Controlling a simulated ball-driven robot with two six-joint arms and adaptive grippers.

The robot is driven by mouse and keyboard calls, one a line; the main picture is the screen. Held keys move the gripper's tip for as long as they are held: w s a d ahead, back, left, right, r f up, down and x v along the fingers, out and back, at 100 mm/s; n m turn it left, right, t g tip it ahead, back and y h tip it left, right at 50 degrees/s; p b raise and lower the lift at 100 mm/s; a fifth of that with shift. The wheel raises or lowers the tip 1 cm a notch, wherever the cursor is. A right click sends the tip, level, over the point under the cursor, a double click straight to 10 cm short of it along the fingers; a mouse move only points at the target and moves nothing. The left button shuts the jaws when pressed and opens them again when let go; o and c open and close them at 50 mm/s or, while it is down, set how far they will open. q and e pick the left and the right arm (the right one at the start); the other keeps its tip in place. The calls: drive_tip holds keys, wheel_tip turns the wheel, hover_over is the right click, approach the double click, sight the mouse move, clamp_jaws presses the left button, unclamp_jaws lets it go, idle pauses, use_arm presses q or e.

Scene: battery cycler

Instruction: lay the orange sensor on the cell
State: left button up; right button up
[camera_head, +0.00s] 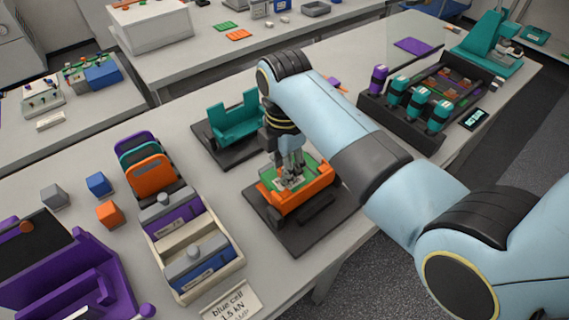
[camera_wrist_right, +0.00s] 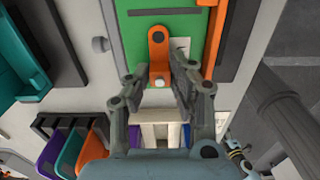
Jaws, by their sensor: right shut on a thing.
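The green cell (camera_head: 303,170) lies in an orange cradle (camera_head: 312,200) on a dark base plate in the middle of the bench. My right gripper (camera_head: 289,180) points down over the cell. In the wrist view, the right gripper (camera_wrist_right: 164,88) is shut on the orange sensor (camera_wrist_right: 158,55), a small bent piece with a round hole. The sensor appears over the green face of the cell (camera_wrist_right: 130,22), near a white label. I cannot tell whether it touches the cell. In the head view the fingers mostly hide the sensor. My left gripper is not in view.
A teal cradle (camera_head: 235,122) stands behind on its own plate. Left are a tray (camera_head: 171,250) with purple and blue cells, upright coloured plates (camera_head: 152,174), small cubes and a purple fixture (camera_head: 75,285). A dark rack (camera_head: 371,108) stands right. A card (camera_head: 232,302) lies in front.

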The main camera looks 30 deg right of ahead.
drive_tip(key=shift+f, duration=0.15)
drive_tip(key=o, duration=0.9)
drive_tip(key=shift+o, duration=0.2)
wheel_tip(320, 180, up, 12)
idle(0.5)
